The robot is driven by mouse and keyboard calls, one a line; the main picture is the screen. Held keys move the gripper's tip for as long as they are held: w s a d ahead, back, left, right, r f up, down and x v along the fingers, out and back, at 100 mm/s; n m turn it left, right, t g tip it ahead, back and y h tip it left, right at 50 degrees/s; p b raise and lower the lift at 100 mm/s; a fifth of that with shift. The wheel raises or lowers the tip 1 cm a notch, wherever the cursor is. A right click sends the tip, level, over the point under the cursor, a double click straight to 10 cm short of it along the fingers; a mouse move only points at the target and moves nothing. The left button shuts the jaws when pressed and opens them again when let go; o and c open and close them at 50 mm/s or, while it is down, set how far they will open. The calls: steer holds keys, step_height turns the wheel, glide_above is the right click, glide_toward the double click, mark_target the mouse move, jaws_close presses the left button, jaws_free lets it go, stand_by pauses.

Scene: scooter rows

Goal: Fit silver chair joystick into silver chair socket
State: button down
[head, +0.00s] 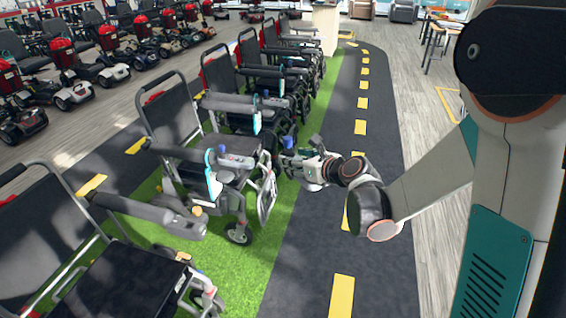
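The silver-framed wheelchair (243,205) nearest my gripper stands on the green strip, with a black seat and back. A small dark control piece with a blue spot (235,161) lies at its seat area; I cannot tell if this is the joystick. A teal-and-white upright part (213,177) stands at the front of its armrest; I cannot make out a socket. My gripper (290,163) is right of this chair, pointing left. A small blue-topped dark piece (288,143) shows at its fingertips; whether it is held or behind them is unclear.
Another wheelchair (140,275) is close at the lower left, and several more (250,75) line up behind. Mobility scooters (75,75) fill the upper left. The dark lane with yellow dashes (385,130) on the right is clear apart from my arm.

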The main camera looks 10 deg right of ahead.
steer(key=shift+s+d+r, duration=0.2)
steer(key=shift+s+d, duration=0.05)
steer(key=shift+d, duration=0.2)
steer(key=w+a+f+n+g+y, duration=0.15)
steer(key=w+a+f, duration=0.25)
steer(key=a, duration=0.5)
steer(key=n+g+y, duration=0.5)
steer(key=n, duration=0.1)
glide_above(193, 226)
step_height(193, 226, down, 16)
steer(key=shift+r, duration=0.1)
steer(key=shift+f, duration=0.2)
steer(key=shift+f, duration=2.2)
steer(key=shift+f, duration=0.4)
steer(key=c, duration=0.7)
jaws_free()
